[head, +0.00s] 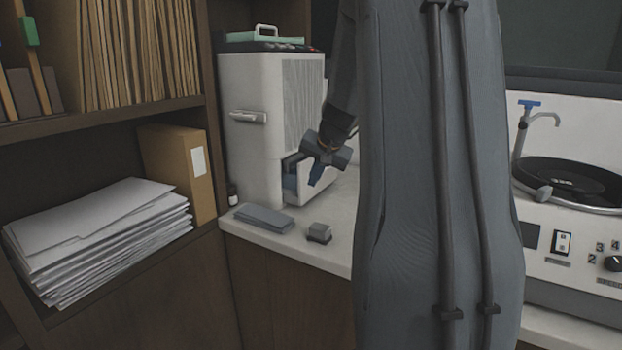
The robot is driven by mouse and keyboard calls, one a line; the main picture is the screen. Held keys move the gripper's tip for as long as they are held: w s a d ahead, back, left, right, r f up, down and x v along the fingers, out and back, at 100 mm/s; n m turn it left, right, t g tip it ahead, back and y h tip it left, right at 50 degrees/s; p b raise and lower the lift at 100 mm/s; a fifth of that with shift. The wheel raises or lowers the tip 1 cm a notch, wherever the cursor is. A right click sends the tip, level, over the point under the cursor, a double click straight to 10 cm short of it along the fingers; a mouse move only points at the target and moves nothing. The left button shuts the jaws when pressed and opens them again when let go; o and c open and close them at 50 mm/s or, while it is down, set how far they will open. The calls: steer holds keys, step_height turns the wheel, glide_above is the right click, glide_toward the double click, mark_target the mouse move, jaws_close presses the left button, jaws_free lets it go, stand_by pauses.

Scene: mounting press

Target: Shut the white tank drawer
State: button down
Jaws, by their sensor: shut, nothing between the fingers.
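The white machine (250,135) stands on the white counter, left of my arm. The white tank drawer (318,188) is low on its right-hand face and sticks out from the body. A dark blue-grey inside shows along the drawer's top and near side. My gripper (316,178) is at the drawer's front end, pointing down, with its fingers shut and empty. It overlaps the drawer in the picture; I cannot tell whether it touches it.
A grey folded cloth or pad (264,218) and a small grey block (319,232) lie on the counter (290,245) in front. A small dark bottle (232,195) stands by the machine. A turntable-like unit (570,187) is at right. Shelves with paper stacks (100,235) are at left.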

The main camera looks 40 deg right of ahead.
mark_target(304, 168)
steer(key=d+r+m, duration=0.1)
steer(key=d+r, duration=0.1)
steer(key=d, duration=0.4)
steer(key=shift+t+h, duration=0.4)
steer(key=shift+w+d+f+p, duration=0.1)
steer(key=shift+w+f+p, duration=0.6)
steer(key=shift+w+f, duration=0.8)
steer(key=shift+w+f+p, duration=0.65)
steer(key=shift+w+f, duration=0.45)
steer(key=shift+w, duration=0.7)
steer(key=shift+w+d+f+p, duration=0.1)
steer(key=shift+w+f+p, duration=0.6)
steer(key=shift+w+f, duration=0.8)
steer(key=shift+w+r, duration=0.15)
steer(key=shift+r, duration=0.1)
